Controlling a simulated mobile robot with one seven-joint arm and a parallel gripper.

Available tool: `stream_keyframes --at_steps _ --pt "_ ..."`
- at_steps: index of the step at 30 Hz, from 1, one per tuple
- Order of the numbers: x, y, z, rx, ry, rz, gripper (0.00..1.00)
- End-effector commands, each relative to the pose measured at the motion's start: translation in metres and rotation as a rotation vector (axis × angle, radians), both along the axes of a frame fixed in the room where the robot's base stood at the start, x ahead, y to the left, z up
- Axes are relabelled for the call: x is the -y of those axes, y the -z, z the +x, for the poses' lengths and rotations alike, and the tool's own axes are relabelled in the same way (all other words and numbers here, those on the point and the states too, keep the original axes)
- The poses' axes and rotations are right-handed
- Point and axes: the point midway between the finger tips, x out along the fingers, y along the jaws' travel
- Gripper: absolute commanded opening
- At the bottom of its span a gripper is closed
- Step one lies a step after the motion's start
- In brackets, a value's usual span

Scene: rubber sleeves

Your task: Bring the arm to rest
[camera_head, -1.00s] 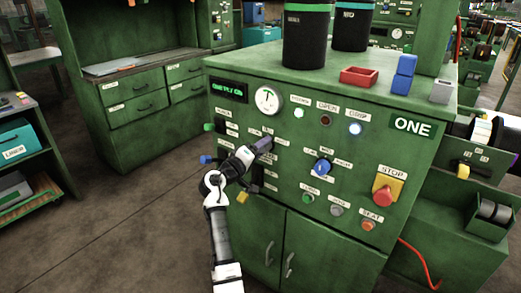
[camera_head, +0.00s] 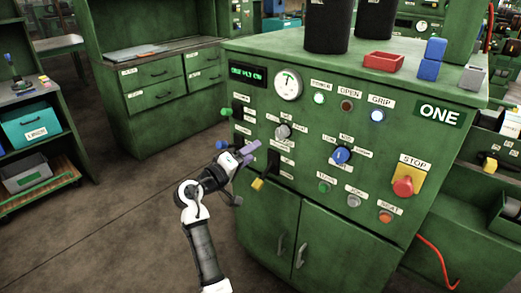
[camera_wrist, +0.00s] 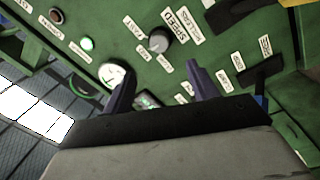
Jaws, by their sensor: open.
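My white and black arm (camera_head: 205,235) reaches up from the bottom of the head view. My gripper (camera_head: 252,152) is in front of the left part of the green machine's panel, near its levers. In the wrist view my gripper (camera_wrist: 158,85) shows two purple-grey fingers spread apart with nothing between them. Behind them the tilted panel (camera_wrist: 135,35) shows a gauge, a grey knob labelled SPEED (camera_wrist: 159,40) and a lit green lamp (camera_wrist: 87,44). I cannot tell the exact gap between fingers and panel.
The panel carries a blue knob (camera_head: 341,155), a red STOP button (camera_head: 404,186) and a yellow lever (camera_head: 258,183). A shelf unit (camera_head: 50,150) is at left. Floor left of the arm is clear.

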Motion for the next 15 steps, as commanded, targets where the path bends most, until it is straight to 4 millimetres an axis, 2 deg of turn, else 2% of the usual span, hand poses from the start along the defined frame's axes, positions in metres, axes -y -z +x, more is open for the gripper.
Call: stream_keyframes --at_steps 4,15 --pt "-0.0054 0.0006 -0.0072 0.001 0.000 0.001 0.59" --pt "-0.0115 -0.0030 -0.0078 0.011 -0.022 0.006 0.59"
